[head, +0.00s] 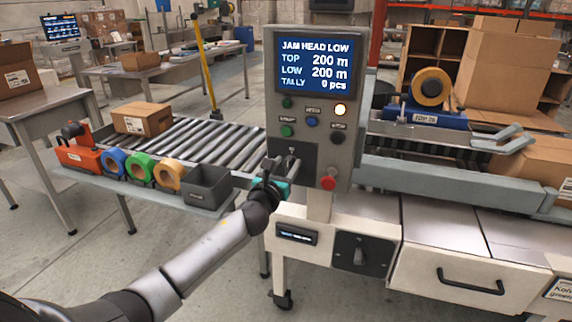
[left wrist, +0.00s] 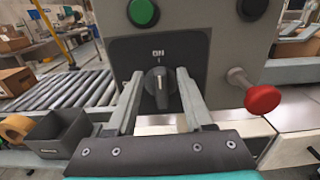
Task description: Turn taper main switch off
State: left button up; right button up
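The taper's control panel (head: 313,110) stands upright with a lit display reading "JAM HEAD LOW". The main switch, a black rotary knob (left wrist: 158,82) on a dark plate, shows in the left wrist view below an "ON" label. Its pointer stands upright, toward that label. My left gripper (head: 281,168) is at the lower part of the panel, in front of that plate. In the left wrist view the left gripper (left wrist: 160,75) is open, one finger on each side of the knob, with gaps visible. My right gripper is in neither view.
A red mushroom-headed knob (left wrist: 262,99) sticks out right of the fingers. Green button (left wrist: 142,12) is above. Another rotary switch (head: 359,253) is on the lower cabinet. A grey bin (head: 206,186) and tape rolls (head: 170,175) stand left, before the roller conveyor (head: 205,140).

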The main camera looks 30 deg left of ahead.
pick_arm(q)
grip_shut()
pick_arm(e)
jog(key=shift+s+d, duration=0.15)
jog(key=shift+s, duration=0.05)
